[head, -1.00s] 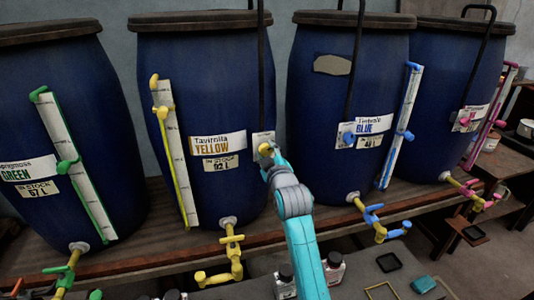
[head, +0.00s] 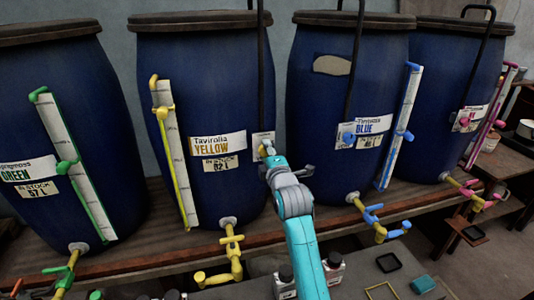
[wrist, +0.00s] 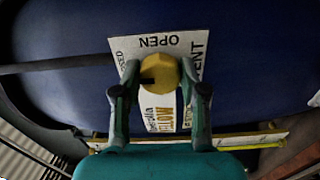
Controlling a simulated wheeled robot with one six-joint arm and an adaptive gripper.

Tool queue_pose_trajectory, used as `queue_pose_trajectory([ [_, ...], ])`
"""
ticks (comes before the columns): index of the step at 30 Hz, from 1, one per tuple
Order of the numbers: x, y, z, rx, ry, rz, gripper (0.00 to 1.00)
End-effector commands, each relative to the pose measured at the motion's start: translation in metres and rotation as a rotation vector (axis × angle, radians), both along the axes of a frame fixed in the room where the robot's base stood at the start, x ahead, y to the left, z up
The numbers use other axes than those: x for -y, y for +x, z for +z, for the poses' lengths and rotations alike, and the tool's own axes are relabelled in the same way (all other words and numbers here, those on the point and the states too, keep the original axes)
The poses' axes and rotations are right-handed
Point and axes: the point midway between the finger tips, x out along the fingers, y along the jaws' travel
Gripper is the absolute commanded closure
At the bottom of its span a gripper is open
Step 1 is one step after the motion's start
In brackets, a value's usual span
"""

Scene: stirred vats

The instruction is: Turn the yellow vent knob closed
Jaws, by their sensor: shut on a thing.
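The yellow vent knob (wrist: 160,72) sits on a white plate (wrist: 185,45) fixed to the blue yellow-labelled vat (head: 195,90). My gripper (wrist: 160,90) is shut on the knob, one finger on each side, in the wrist view. The plate shows the words OPEN and VENT, and a partly hidden word ending in "SED". A dark mark on the knob points left in the wrist view, towards that partly hidden word. In the head view my gripper (head: 267,155) reaches the plate, and it hides most of the knob.
A dark upright pipe (head: 261,70) runs above the plate. A sight gauge (head: 174,150) and a yellow tap (head: 232,255) are on the same vat. The blue vat (head: 345,110) stands to the right. Bottles (head: 334,266) stand below, near my arm.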

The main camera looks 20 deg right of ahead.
Motion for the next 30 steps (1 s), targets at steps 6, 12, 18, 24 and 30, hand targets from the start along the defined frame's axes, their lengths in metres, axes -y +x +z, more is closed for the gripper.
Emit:
queue_pose_trajectory([
  [6,-0.0008,-0.0001,-0.0015,-0.003,-0.047,0.001,0.92],
  [12,-0.0008,-0.0001,-0.0016,-0.003,-0.057,0.001,0.92],
  [18,-0.0009,-0.0001,-0.0018,-0.004,-0.056,0.001,0.92],
  [24,-0.0007,-0.0001,-0.0014,-0.003,-0.056,0.001,0.32],
  [30,-0.0003,0.0,-0.0008,-0.002,-0.056,0.001,0.32],
])
